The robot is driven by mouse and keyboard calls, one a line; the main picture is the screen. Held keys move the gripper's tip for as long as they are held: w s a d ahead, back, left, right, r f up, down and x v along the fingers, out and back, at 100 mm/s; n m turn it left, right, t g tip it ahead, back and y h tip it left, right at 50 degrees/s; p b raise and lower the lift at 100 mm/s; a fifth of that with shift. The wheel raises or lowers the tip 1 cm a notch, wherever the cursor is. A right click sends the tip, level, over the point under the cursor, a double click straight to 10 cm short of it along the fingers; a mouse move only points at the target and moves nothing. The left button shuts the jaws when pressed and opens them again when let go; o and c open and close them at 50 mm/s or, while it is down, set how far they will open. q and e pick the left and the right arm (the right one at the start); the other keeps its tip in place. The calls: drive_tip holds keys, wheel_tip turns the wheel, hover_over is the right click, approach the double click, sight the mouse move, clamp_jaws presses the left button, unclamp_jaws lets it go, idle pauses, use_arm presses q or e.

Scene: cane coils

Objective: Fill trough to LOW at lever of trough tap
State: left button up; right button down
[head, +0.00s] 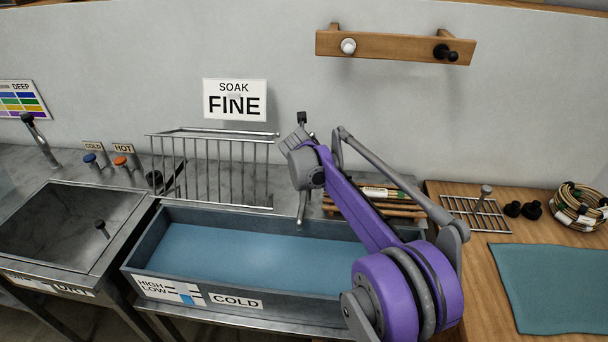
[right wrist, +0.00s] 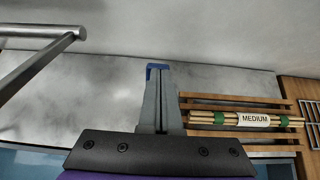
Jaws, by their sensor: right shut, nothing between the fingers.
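The long grey trough (head: 133,246) holds flat blue water (head: 240,255). A gauge label (head: 168,290) marked HIGH and LOW, with a short blue bar, is on its front, beside a COLD label (head: 236,300). The trough tap (head: 302,210) stands behind it, its spout over the back rim; my right arm hides part of it. My right gripper (head: 298,132) is by the top of the tap; contact with the lever cannot be told. In the right wrist view its fingers (right wrist: 158,72) are shut and empty. My left gripper is not in view.
A wire rack (head: 215,170) stands behind the trough, left of the tap. A cane bundle marked MEDIUM (right wrist: 255,120) lies on wooden slats (right wrist: 230,106) to the right. A sink (head: 75,225) is at left; a green mat (head: 555,285) and cane coils (head: 577,208) are at right.

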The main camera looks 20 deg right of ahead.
drive_tip(key=shift+w+d+f, duration=0.15)
drive_tip(key=shift+w+d, duration=0.25)
drive_tip(key=shift+w, duration=0.2)
idle(0.3)
